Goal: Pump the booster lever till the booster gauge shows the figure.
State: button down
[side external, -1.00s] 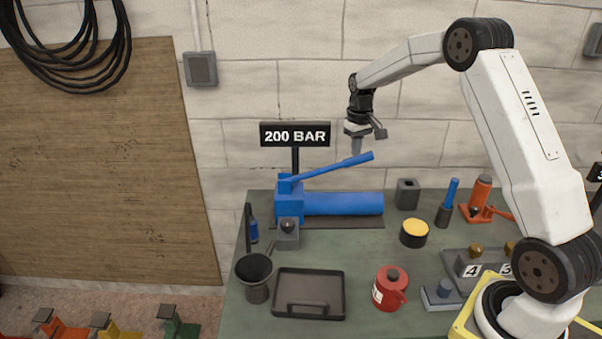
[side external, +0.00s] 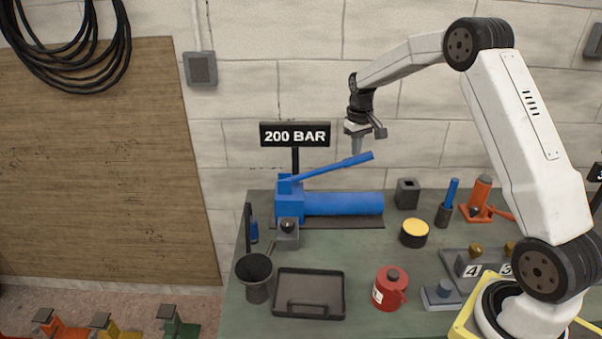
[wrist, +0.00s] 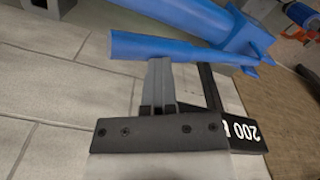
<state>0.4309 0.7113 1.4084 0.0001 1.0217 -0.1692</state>
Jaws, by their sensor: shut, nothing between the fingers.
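The blue booster lever (side external: 330,167) slopes up to the right from the blue pump body (side external: 340,204) on the bench. A black sign reading "200 BAR" (side external: 295,135) stands on a post behind the pump. My gripper (side external: 357,153) is shut and empty, its fingertips at the lever's raised outer end. In the wrist view the shut fingers (wrist: 160,70) reach toward the lever's end (wrist: 150,47); I cannot tell whether they touch it. The sign (wrist: 240,135) shows upside down there. I cannot make out a gauge face or its reading.
A black tray (side external: 309,313), a dark funnel (side external: 255,277), a red can (side external: 389,288) and a yellow-topped round block (side external: 414,232) stand in front of the pump. An orange jack (side external: 480,198) stands at the right. The space above the bench's left part is clear.

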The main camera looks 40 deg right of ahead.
jog(key=shift+r, duration=2.45)
jog(key=shift+s+a+f, duration=0.1)
jog(key=shift+s+a, duration=0.05)
jog(key=shift+a, duration=0.45)
jog(key=s+a+f+n+t, duration=0.1)
jog(key=s+a+f, duration=0.2)
jog(key=s+a, duration=0.7)
jog(key=s+a+f+n+t, duration=0.1)
jog(key=s+a+f+n, duration=0.1)
jog(key=s+a, duration=0.8)
jog(key=shift+s+a+f+t, duration=0.15)
jog(key=shift+a+f+t, duration=0.15)
jog(key=shift+a+f, duration=0.35)
